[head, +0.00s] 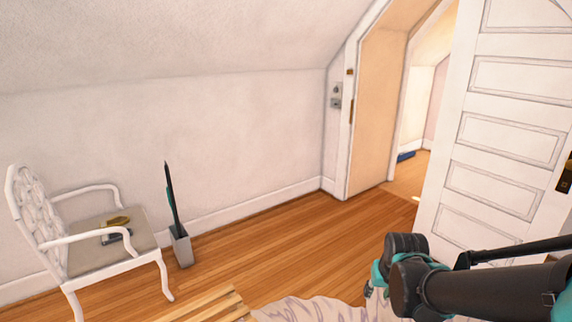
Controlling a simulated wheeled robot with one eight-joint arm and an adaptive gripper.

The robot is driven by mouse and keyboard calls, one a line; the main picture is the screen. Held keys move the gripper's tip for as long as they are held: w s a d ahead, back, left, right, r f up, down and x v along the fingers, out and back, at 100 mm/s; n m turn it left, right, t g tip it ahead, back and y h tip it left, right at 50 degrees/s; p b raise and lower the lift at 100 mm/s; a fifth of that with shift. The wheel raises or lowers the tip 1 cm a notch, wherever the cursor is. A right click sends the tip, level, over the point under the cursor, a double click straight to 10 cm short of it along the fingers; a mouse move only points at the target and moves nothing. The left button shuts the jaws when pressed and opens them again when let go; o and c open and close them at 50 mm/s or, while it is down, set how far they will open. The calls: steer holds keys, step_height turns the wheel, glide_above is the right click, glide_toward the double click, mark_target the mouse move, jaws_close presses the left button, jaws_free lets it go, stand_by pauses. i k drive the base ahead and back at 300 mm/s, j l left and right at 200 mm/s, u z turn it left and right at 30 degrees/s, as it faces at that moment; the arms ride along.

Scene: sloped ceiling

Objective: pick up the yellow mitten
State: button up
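A small mustard-yellow item, which looks like the yellow mitten (118,221), lies on the seat of a white armchair (80,255) at the left. It lies over or against a small dark and pale item (117,237) on the same seat. My arm reaches in from the lower right, far from the chair. The end of my gripper (369,289) shows only as a small part beside the dark arm joint, and its fingers cannot be made out. I cannot see whether it is open or shut.
A grey bin (181,249) with tall dark items stands just right of the chair. A pale rumpled cloth (305,309) and wooden slats (205,306) are at the bottom. A white panelled door (505,130) stands open at the right. Wooden floor (285,240) is clear in the middle.

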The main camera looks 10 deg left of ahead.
mark_target(119, 220)
steer(key=i+l+z, duration=0.25)
steer(key=z, duration=0.2)
steer(key=i+l+z, duration=0.2)
steer(key=z, duration=0.2)
steer(key=i+z, duration=0.45)
steer(key=i+l+u, duration=0.15)
steer(key=i, duration=0.25)
steer(key=i+u, duration=0.1)
steer(key=i, duration=0.25)
steer(key=i+j+u, duration=0.1)
steer(key=u, duration=0.3)
steer(key=i+u, duration=0.5)
steer(key=u, duration=0.3)
steer(key=i+l+u, duration=0.15)
steer(key=u, duration=0.25)
steer(key=i+j+u, duration=0.15)
steer(key=i+u, duration=0.3)
steer(key=i, duration=0.15)
steer(key=i+u, duration=0.4)
steer(key=i, duration=0.15)
steer(key=i+j+u, duration=0.1)
steer(key=i+u, duration=0.35)
steer(key=i, duration=0.15)
steer(key=i+l+u, duration=0.1)
steer(key=i+u, duration=0.35)
steer(key=i+l+u, duration=0.4)
steer(key=i, duration=0.25)
steer(key=i+u, duration=0.5)
steer(key=i+l, duration=0.05)
steer(key=i, duration=0.05)
